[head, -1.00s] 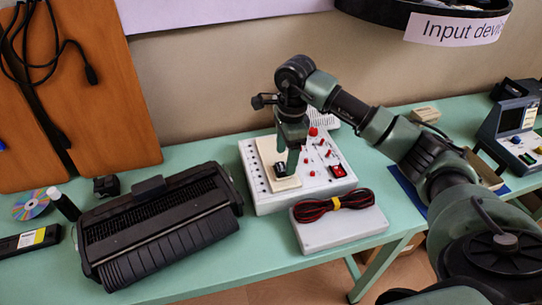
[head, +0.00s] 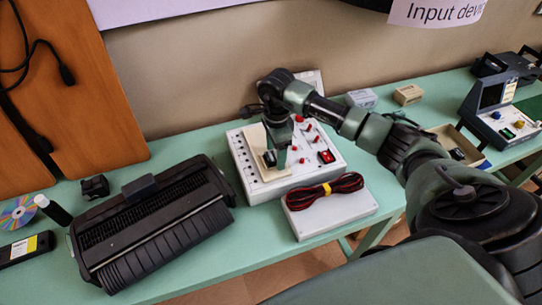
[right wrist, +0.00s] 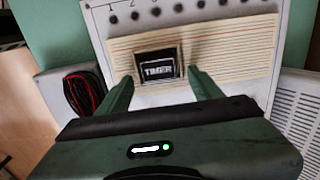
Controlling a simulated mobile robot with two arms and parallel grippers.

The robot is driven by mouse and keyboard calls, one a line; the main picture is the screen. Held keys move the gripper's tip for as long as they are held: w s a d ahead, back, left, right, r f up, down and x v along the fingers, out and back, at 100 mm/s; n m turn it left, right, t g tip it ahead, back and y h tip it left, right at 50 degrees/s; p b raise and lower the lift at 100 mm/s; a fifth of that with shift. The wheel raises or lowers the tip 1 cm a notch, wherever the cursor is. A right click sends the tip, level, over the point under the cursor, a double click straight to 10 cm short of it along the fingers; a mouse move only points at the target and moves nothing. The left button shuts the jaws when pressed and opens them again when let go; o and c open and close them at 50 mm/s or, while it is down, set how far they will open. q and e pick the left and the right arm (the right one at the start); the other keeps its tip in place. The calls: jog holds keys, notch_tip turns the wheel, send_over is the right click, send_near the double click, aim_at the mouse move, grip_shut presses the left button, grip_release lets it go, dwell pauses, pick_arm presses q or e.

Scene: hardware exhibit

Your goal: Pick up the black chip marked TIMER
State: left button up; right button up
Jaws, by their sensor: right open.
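The black chip marked TIMER (right wrist: 158,66) sits on a cream ribbed pad (right wrist: 232,48) on a white panel; its label reads clearly in the right wrist view. In the head view the chip (head: 269,158) shows as a small dark block beside my gripper. My right gripper (right wrist: 158,82) is open, with one green finger on each side of the chip's near edge and nothing held. In the head view my right gripper (head: 275,152) points down over the pad (head: 256,166). Whether the fingers touch the pad cannot be told. My left gripper is not in view.
The white control box (head: 238,160) has red knobs and a red switch. A grey box (head: 330,212) with a red-and-black cable coil (head: 326,191) stands in front. A black ribbed roller device (head: 150,225) lies left. Bare green table lies between them.

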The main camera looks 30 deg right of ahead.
jog(key=shift+r, duration=0.1)
grip_shut()
